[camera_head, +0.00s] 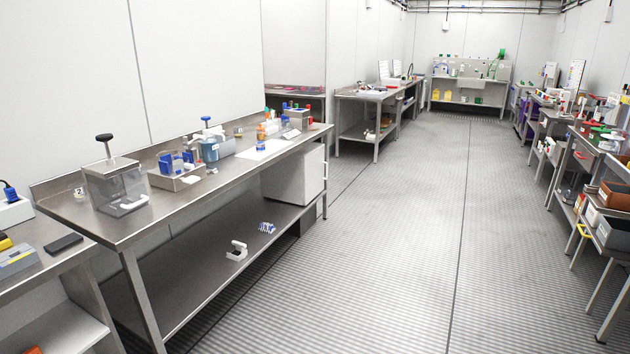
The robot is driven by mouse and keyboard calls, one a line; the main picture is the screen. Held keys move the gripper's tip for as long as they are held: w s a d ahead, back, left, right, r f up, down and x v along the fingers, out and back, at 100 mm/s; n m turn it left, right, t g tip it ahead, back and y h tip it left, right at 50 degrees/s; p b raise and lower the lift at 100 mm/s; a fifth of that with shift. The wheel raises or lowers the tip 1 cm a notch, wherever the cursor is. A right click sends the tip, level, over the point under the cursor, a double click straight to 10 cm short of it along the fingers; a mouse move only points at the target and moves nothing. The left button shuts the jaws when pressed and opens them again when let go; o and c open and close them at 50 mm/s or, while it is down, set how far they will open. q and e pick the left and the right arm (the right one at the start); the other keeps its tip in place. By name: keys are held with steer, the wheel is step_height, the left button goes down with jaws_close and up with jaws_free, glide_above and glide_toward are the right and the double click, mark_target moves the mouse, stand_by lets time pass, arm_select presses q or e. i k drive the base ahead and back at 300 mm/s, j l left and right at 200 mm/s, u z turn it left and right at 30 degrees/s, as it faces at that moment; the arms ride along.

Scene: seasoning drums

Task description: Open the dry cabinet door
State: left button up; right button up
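A white box-shaped cabinet (290,178) stands on the lower shelf of the left steel bench, at its far end. A clear-walled box with a black knob (116,186) stands on top of the same bench at the near end. No label tells which of these is the dry cabinet. Neither of my grippers is in view.
The left bench (200,205) carries a blue vessel (215,147), a blue rack and small bottles. Small items (237,250) lie on its lower shelf. A wide grey aisle (400,240) is clear. Crowded benches (588,140) line the right side, and another bench closes the far end.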

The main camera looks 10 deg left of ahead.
mark_target(313, 167)
steer(key=i+u, duration=0.1)
steer(key=i, duration=3.2)
